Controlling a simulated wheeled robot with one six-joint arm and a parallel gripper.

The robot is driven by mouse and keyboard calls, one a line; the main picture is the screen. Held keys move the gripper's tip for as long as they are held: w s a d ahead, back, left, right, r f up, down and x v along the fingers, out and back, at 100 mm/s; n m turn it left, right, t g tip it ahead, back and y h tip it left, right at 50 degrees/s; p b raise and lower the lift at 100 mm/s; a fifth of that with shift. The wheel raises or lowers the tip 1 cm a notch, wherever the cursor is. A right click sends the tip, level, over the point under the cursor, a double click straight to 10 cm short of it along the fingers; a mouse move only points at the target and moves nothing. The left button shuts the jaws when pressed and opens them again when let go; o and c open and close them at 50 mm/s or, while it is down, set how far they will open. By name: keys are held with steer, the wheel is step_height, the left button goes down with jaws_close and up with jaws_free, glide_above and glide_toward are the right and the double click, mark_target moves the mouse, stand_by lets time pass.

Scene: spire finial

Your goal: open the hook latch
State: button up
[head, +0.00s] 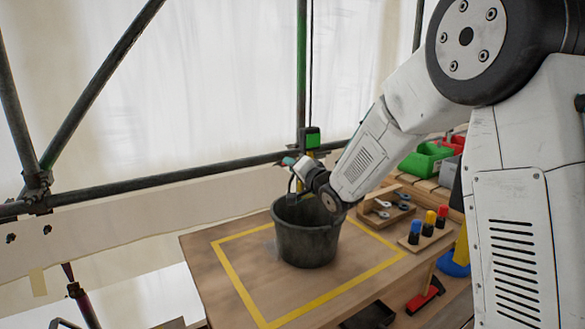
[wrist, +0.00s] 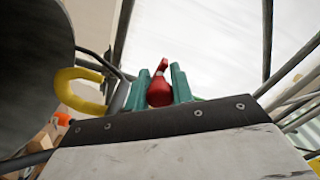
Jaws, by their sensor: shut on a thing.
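My gripper (wrist: 160,92), with teal fingers, is shut on a small red latch knob (wrist: 159,90) in the wrist view. The knob's narrow top rises above the fingertips. A thick yellow hook (wrist: 82,90) curves to the left of the fingers, apart from them. The red knob cannot be made out there, and my wrist hides part of the area below the block.
The bucket stands on a wooden table (head: 215,285) inside a yellow taped outline. To the right are a rack of coloured-top pegs (head: 428,228), a tool holder (head: 385,208) and a green bin (head: 425,158). Scaffold poles (head: 150,190) run behind. The table left of the bucket is clear.

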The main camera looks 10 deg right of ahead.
stand_by(0.3)
steer(key=o, duration=1)
steer(key=shift+s, duration=0.1)
steer(key=v, duration=0.7)
steer(key=shift+s+d, duration=0.15)
steer(key=shift+s, duration=0.15)
